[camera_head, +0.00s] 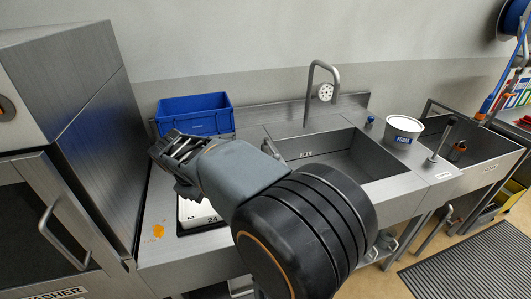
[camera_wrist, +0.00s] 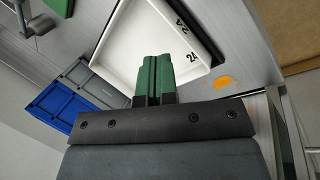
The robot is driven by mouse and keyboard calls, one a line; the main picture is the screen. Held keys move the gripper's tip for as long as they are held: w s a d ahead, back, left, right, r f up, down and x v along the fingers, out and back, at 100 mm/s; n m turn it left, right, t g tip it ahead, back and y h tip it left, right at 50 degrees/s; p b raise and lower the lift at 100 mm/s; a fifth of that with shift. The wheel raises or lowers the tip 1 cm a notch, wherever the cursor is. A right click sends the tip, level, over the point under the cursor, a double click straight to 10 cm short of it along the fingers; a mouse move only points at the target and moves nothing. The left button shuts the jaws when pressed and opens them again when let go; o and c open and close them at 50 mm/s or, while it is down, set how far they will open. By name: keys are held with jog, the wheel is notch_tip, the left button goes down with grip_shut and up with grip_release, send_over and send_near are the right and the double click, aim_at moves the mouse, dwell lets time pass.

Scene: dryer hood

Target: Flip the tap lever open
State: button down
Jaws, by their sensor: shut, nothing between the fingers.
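A curved grey tap spout (camera_head: 335,75) stands at the back of the sink (camera_head: 345,160) in the head view. A small grey upright fitting (camera_head: 268,147) shows at the sink's left edge, partly hidden by my arm; I cannot tell whether it is the tap lever. My gripper (camera_head: 162,152) is left of the sink, over the counter and in front of the blue crate. In the wrist view its green fingers (camera_wrist: 153,62) are together and empty, in front of a white tray.
The blue crate (camera_head: 194,113) stands at the back left of the counter. The white tray (camera_head: 191,213) marked 24 lies below my gripper, beside an orange stain (camera_head: 158,231). A white tub (camera_head: 403,129) and a blue knob (camera_head: 370,121) are right of the spout. A washer (camera_head: 60,130) stands left.

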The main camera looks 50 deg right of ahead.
jog(key=w+d+f+n+g+h, duration=0.2)
jog(key=w+d+h, duration=0.1)
jog(key=w+d, duration=0.2)
jog(key=w+d+f+n+g+h, duration=0.2)
jog(key=w+d, duration=0.4)
jog(key=d, duration=0.3)
jog(key=w+d+f+n+g+h, duration=0.2)
jog(key=w+d+n+g+h, duration=0.1)
jog(key=d, duration=0.4)
jog(key=shift+w+f+n+g+h, duration=0.15)
jog(key=shift+w+n+g+h, duration=0.15)
jog(key=shift+w+g+h, duration=0.55)
jog(key=shift+w+t, duration=0.25)
jog(key=shift+w, duration=0.15)
jog(key=p, duration=0.3)
send_near(272, 149)
jog(key=x, duration=0.5)
jog(key=shift+s+a+f, duration=0.15)
jog(key=shift+s+f, duration=0.15)
jog(key=shift+s, duration=0.05)
jog(key=shift+x, duration=1)
jog(key=shift+a, duration=0.1)
jog(key=shift+f, duration=0.1)
